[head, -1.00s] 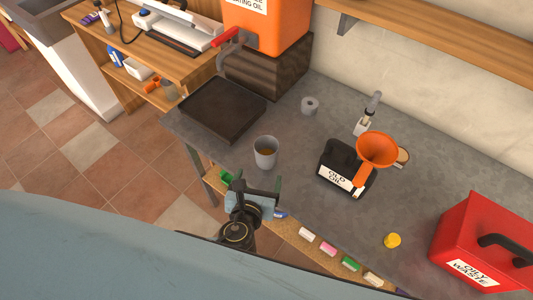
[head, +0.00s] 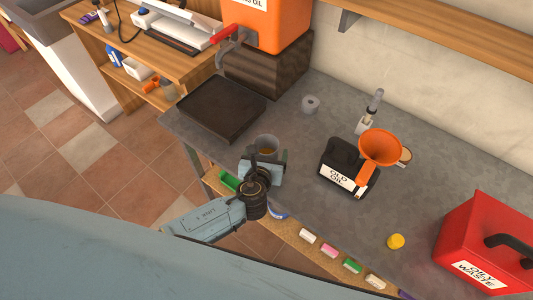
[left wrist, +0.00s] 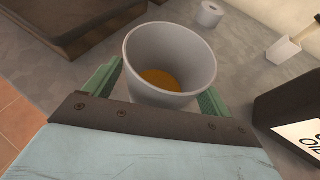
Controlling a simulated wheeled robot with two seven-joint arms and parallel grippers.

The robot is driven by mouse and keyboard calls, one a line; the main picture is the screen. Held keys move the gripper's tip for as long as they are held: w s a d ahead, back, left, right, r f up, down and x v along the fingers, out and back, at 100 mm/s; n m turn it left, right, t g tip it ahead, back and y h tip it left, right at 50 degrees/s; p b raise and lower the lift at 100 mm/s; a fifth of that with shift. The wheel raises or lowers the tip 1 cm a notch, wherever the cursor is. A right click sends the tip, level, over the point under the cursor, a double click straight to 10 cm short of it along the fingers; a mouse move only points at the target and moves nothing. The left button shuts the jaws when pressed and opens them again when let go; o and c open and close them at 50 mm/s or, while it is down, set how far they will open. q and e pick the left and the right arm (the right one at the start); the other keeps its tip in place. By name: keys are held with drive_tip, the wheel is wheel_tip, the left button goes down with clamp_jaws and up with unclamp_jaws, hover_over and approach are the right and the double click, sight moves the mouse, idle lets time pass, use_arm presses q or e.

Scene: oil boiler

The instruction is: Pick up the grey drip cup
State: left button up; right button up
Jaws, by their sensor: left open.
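The grey drip cup (head: 267,144) stands upright on the grey workbench, partly hidden behind my left gripper in the head view. In the left wrist view the cup (left wrist: 172,60) holds some amber liquid at its bottom. My left gripper (head: 265,158) is open, with its green fingers (left wrist: 158,88) on either side of the cup's lower part. I cannot tell whether the fingers touch the cup. My right gripper is not in view.
A dark tray (head: 222,106) lies left of the cup, below the orange oil tank (head: 265,25). A black old-oil can (head: 345,165) with an orange funnel (head: 380,147) stands to the right. A red oily-waste box (head: 480,240) is at far right.

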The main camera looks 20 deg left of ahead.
use_arm(q)
drive_tip(key=c, duration=1.1)
wheel_tip(320, 180, up, 10)
drive_tip(key=p, duration=0.3)
drive_tip(key=shift+p, duration=0.35)
